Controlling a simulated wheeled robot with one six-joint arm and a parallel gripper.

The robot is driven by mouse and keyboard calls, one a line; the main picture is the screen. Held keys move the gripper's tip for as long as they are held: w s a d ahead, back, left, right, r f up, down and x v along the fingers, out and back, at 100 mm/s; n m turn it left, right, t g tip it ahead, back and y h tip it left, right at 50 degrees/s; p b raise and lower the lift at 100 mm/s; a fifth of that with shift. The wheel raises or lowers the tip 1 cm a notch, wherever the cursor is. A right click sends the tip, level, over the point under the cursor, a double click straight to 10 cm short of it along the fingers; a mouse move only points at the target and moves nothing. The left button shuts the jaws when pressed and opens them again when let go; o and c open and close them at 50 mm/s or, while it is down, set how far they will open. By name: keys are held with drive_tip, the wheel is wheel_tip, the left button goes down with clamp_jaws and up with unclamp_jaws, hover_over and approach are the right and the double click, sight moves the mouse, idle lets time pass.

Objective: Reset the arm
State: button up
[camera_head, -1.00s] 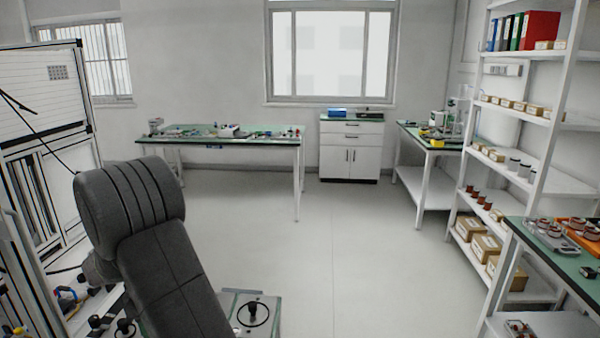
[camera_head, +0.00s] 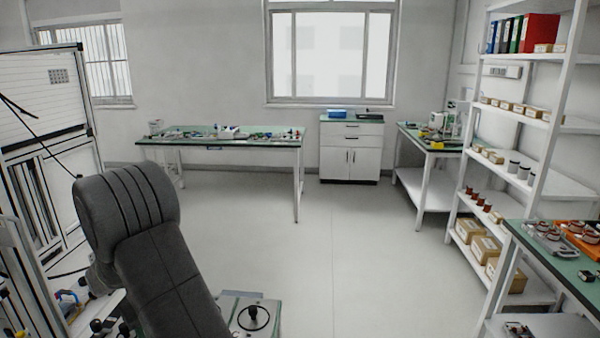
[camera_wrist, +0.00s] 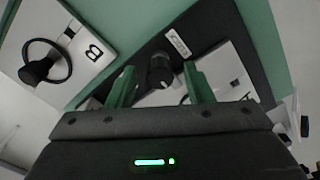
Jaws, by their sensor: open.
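My arm (camera_head: 150,240), dark grey, rises at the lower left of the head view. My gripper (camera_wrist: 159,72) is out of sight there but shows in the wrist view. Its two green fingers are apart, on either side of a black knob (camera_wrist: 160,72). I cannot tell whether they touch the knob. The knob belongs to a light plate (camera_wrist: 228,75) on a dark strip with a white label. A second plate (camera_wrist: 100,22) marked B, with a black knob and ring, lies at the upper left.
A tall white cabinet (camera_head: 40,100) stands close at the left. A fixture with a black knob and ring (camera_head: 253,317) is at the bottom centre. A shelf (camera_head: 555,100) and a bench (camera_head: 565,250) stand at the right. The middle floor is clear.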

drive_tip(key=m+p, duration=0.1)
drive_tip(key=m, duration=0.4)
drive_tip(key=shift+r, duration=0.1)
drive_tip(key=m+p, duration=0.2)
drive_tip(key=m, duration=0.2)
drive_tip(key=shift+r, duration=0.6)
